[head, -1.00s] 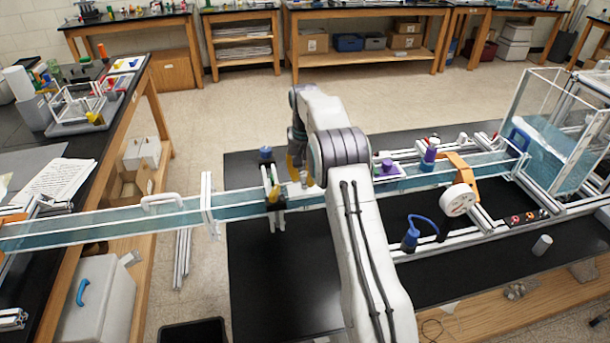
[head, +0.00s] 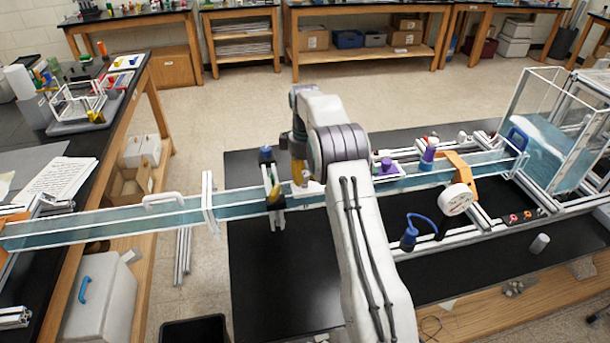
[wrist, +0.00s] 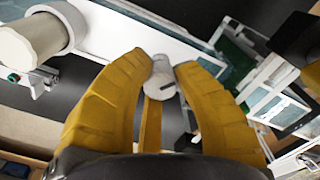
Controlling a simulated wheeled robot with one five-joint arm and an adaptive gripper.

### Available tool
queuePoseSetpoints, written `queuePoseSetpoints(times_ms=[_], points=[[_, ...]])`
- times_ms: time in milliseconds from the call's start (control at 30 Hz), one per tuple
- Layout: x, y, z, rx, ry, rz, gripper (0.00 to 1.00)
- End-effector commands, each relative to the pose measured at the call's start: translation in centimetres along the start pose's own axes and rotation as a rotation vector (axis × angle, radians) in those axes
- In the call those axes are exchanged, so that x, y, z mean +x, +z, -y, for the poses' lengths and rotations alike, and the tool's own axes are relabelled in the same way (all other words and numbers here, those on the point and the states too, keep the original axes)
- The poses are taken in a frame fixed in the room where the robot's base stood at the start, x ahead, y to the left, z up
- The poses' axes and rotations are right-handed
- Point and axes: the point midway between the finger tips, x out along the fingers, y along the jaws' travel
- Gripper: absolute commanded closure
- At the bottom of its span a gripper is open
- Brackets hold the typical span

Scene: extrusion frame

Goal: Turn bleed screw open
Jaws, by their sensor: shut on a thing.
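The bleed screw (wrist: 162,82) is a pale grey round piece with a dark slot, seen in the wrist view. My gripper (wrist: 162,68) has two ribbed yellow fingers, shut on the screw, with their tips against its sides. In the head view my gripper (head: 300,168) points down over the clear water channel (head: 240,205), just right of a dark clamp. The screw's lower part is hidden from the wrist camera, and I cannot make the screw out clearly in the head view.
A dark clamp (head: 273,185) with a blue knob straddles the channel to the left. A purple-topped fitting (head: 387,167) and an orange bracket (head: 460,172) stand to the right. The black tabletop (head: 285,270) is clear in front.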

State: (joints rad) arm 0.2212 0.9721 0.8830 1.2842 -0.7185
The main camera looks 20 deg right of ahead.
Motion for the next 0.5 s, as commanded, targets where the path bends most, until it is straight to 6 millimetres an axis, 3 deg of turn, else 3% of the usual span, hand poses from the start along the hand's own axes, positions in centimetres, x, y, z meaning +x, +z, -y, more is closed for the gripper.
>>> queuePoseSetpoints(times_ms=[500], points=[[0.38,0.16,0.16,-0.188,-0.008,0.008,1.00]])
